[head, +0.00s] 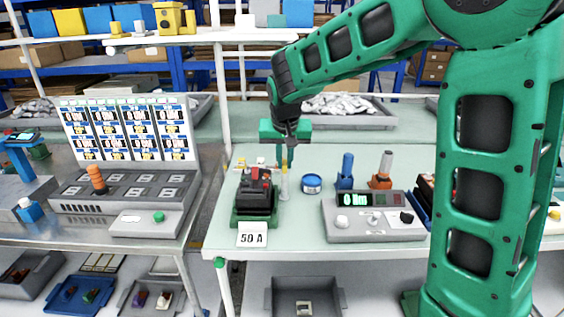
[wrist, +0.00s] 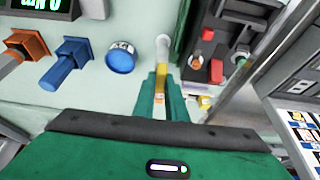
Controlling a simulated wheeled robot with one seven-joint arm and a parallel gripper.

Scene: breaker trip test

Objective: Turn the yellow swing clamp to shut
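My gripper (wrist: 165,101) points down over the table, just right of and behind the dark breaker fixture (head: 256,199) in the head view. Its two green fingers stand close together, with a narrow gap. A yellow piece (wrist: 160,77) with orange below it shows in that gap; I cannot tell whether the fingers press on it. Small yellow and white parts (head: 240,166) behind the fixture look like part of the swing clamp; a yellow bit also shows in the wrist view (wrist: 205,102). The fingers partly hide the clamp, so its swing angle is unclear.
A whitish upright post (head: 284,186) stands close to the fingers. A blue round tin (head: 311,184), a blue clamp (head: 345,172), an orange clamp (head: 381,172) and a grey meter box (head: 374,216) stand to the right. A sloped display panel (head: 125,135) is left, across a gap.

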